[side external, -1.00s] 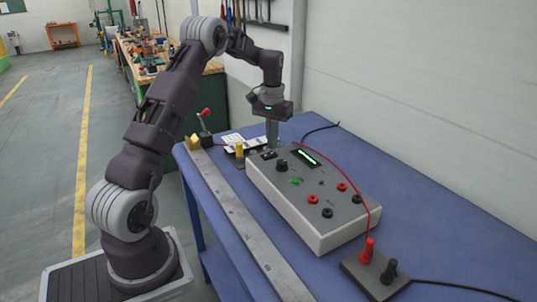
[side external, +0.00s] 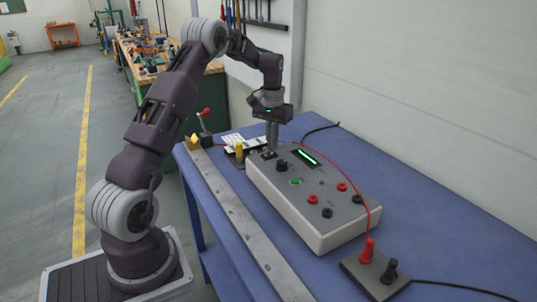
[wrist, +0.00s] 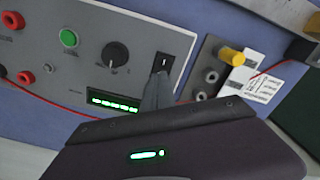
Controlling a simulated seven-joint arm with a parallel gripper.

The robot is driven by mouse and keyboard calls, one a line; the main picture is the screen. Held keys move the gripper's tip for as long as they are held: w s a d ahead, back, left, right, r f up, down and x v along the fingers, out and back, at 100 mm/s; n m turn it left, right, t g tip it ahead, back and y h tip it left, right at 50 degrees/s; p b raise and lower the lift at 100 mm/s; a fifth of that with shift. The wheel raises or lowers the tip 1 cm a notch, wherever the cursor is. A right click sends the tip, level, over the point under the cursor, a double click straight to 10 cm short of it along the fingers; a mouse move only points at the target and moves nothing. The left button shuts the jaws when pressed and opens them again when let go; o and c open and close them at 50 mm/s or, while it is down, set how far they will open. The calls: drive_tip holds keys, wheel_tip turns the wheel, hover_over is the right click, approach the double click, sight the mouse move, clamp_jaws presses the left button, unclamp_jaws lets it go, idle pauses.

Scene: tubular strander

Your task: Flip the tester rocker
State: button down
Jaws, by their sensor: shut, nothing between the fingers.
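The tester is a light grey box (side external: 318,238) with a grey top panel on the blue table. Its black rocker (wrist: 165,60) sits at the panel's end beside a black knob (wrist: 115,55), with a white mark on its face. My gripper (wrist: 158,76) is shut and empty, pointing down at the rocker. In the wrist view its fingertips overlap the rocker's near edge; whether they touch it I cannot tell. In the side view my gripper (side external: 270,153) stands over that end of the panel and mostly hides the rocker. The tester's display (side external: 304,157) is lit green.
A green button (wrist: 68,38) and red and black sockets share the panel. A red lead (side external: 345,174) arches over the tester to a terminal block (side external: 372,280). A yellow post (side external: 239,150) and a white card (side external: 232,138) lie beyond the rocker. A metal rail (side external: 232,213) runs alongside.

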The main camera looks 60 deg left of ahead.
drive_tip(key=shift+f, duration=0.55)
drive_tip(key=shift+r, duration=3.55)
drive_tip(key=s+d+r+m+t, duration=0.1)
drive_tip(key=s+d+r, duration=0.2)
drive_tip(key=d+r, duration=0.4)
drive_tip(key=s+d+r+m+t, duration=0.1)
drive_tip(key=s+d+r, duration=0.35)
drive_tip(key=d, duration=0.45)
drive_tip(key=s+d+f+m+t, duration=0.1)
drive_tip(key=s+d+m, duration=0.1)
drive_tip(key=s+d, duration=0.5)
drive_tip(key=s+d+f+m+t, duration=0.1)
drive_tip(key=s+d, duration=0.5)
drive_tip(key=s, duration=0.7)
drive_tip(key=shift+d+m+t, duration=0.35)
drive_tip(key=shift+m+t, duration=0.15)
drive_tip(key=shift+t, duration=0.3)
